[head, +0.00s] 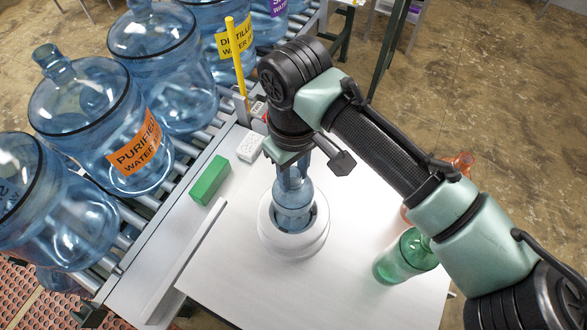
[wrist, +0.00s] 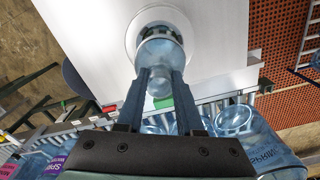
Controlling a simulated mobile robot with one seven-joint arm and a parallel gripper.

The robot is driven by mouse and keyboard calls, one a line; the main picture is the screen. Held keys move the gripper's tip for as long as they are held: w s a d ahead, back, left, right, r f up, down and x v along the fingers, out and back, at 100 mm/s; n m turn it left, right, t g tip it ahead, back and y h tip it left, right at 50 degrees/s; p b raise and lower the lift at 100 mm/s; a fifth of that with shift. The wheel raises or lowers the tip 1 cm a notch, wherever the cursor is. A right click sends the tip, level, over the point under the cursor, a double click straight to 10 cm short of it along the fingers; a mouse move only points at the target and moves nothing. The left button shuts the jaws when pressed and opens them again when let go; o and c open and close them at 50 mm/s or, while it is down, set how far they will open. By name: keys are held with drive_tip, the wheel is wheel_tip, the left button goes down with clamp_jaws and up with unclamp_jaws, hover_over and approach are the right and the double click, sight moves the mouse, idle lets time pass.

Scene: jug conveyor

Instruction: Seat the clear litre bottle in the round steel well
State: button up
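The clear, bluish litre bottle (head: 292,205) stands close to upright at the round well (head: 268,240), which looks like a pale, stepped ring on the white table. The bottle's lower end is inside the ring's rim, with a dark gap showing around it. Whether its base rests on the bottom is hidden. My gripper (head: 291,165) is above the well, with its fingers on the bottle's upper part. In the wrist view my gripper (wrist: 161,80) has a finger on each side of the bottle (wrist: 160,55), and the pale ring (wrist: 134,28) surrounds its far end.
A green bottle (head: 405,258) stands right of the well, and an orange bottle (head: 462,162) is partly behind my arm. Large blue jugs (head: 100,115) line the roller conveyor at left. A green block (head: 209,181), a white block (head: 249,146) and a yellow post (head: 237,60) are along its edge.

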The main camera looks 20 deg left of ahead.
drive_tip(key=o, duration=0.5)
drive_tip(key=shift+c, duration=0.2)
wheel_tip(320, 180, up, 12)
drive_tip(key=b, duration=0.3)
drive_tip(key=shift+r, duration=0.15)
